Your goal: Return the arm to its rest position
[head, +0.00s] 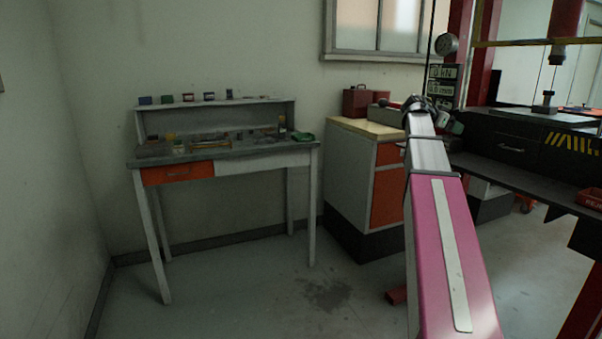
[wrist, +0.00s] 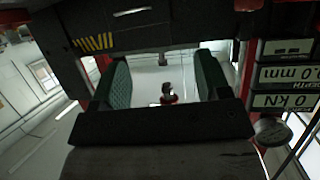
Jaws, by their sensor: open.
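My gripper (wrist: 162,72) shows in the wrist view with its two green-padded fingers apart. Nothing is held between them. In the head view my pink and grey arm reaches up from the lower right, and its far end (head: 450,122) is small and partly hidden by the arm links. It lies in front of the dark press and its readouts. A small dark and red object (wrist: 168,94) shows in the gap between the fingers, beyond them; I cannot tell what it is. No gate valve can be made out.
A press bench (head: 515,145) with digital readouts (head: 441,88) and a gauge stands close behind and right of the arm. A red bin (head: 591,199) sits at right. A cabinet (head: 352,180) and a workbench (head: 228,156) stand along the wall. Floor (head: 240,290) is clear at lower left.

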